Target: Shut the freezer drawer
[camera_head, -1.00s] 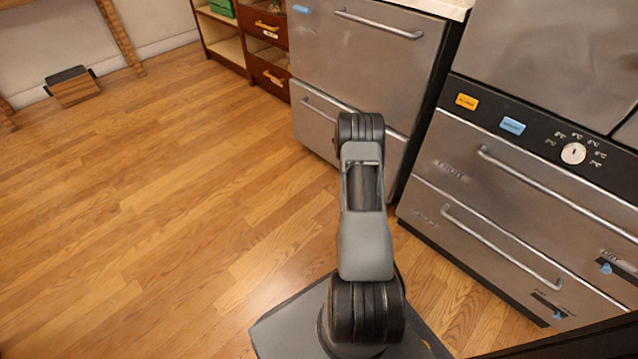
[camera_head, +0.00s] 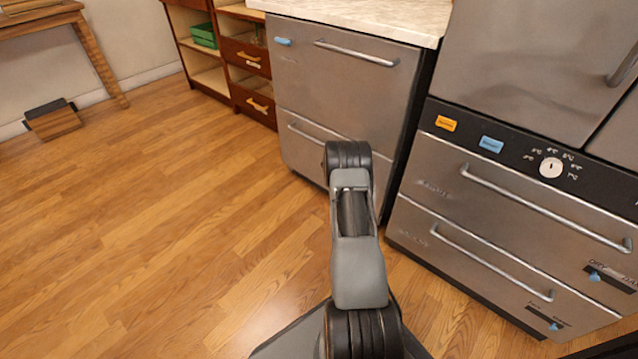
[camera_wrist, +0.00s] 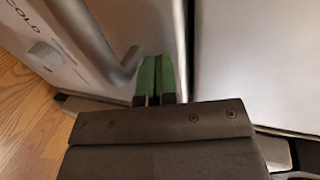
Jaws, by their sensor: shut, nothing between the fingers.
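My gripper's green fingertips (camera_wrist: 153,75) show in the wrist view, together and empty. They are close to a metal bar handle (camera_wrist: 95,48) on a pale silver front (camera_wrist: 50,28) lettered "COLD", with a grey square on it. I cannot tell if they touch it. In the head view my own arm hides the gripper. The tall right unit has two lower drawers, an upper one (camera_head: 500,190) and a bottom one (camera_head: 480,262), each with a bar handle. Both look about flush. Their lettering is too small to read, so I cannot tell which is the freezer drawer.
A metal unit (camera_head: 340,85) with two fronts stands left of the tall unit, under a pale countertop (camera_head: 390,17). A wooden shelf with drawers (camera_head: 245,55) is further left.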

